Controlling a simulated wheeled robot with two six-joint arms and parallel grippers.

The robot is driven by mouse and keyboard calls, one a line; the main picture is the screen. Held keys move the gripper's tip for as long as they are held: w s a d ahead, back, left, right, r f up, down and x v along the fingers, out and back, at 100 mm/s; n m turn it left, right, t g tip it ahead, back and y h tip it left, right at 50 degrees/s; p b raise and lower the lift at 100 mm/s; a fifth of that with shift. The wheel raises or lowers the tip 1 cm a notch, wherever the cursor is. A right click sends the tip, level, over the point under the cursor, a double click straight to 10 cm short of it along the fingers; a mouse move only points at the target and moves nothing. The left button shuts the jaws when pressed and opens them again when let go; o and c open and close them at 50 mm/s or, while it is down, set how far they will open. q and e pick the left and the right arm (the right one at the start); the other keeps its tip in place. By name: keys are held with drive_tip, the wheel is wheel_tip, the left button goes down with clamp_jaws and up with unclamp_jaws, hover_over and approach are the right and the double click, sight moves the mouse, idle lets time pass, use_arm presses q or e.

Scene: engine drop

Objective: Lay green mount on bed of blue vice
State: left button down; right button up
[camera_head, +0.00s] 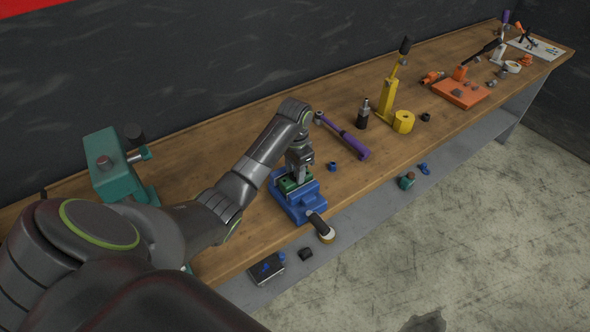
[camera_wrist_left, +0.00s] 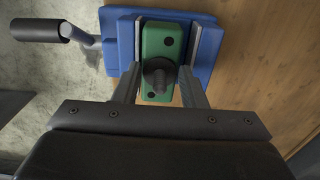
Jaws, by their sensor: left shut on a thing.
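The blue vice (camera_head: 297,205) stands near the front edge of the wooden bench, with its handle (camera_head: 322,230) sticking out over that edge. The green mount (camera_head: 287,185) is at the top of the vice, between its jaws. In the left wrist view the green mount (camera_wrist_left: 162,40) lies lengthwise over the blue vice (camera_wrist_left: 126,45), with a dark round knob on it. My left gripper (camera_wrist_left: 160,92) is shut on the green mount, one finger on each side. In the head view my left gripper (camera_head: 297,176) points down at the vice. Whether the mount touches the bed is hidden. My right gripper is not in view.
A teal machine (camera_head: 105,165) stands at the left of the bench. A purple-handled tool (camera_head: 345,137) lies behind and right of the vice. Small parts lie on the grey lower shelf (camera_head: 345,220).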

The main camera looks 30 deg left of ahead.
use_arm(q)
drive_tip(key=shift+f, duration=0.55)
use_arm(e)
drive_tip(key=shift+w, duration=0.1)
use_arm(q)
drive_tip(key=c, duration=0.9)
unclamp_jaws()
drive_tip(key=shift+o, duration=0.4)
drive_tip(key=shift+f, duration=0.1)
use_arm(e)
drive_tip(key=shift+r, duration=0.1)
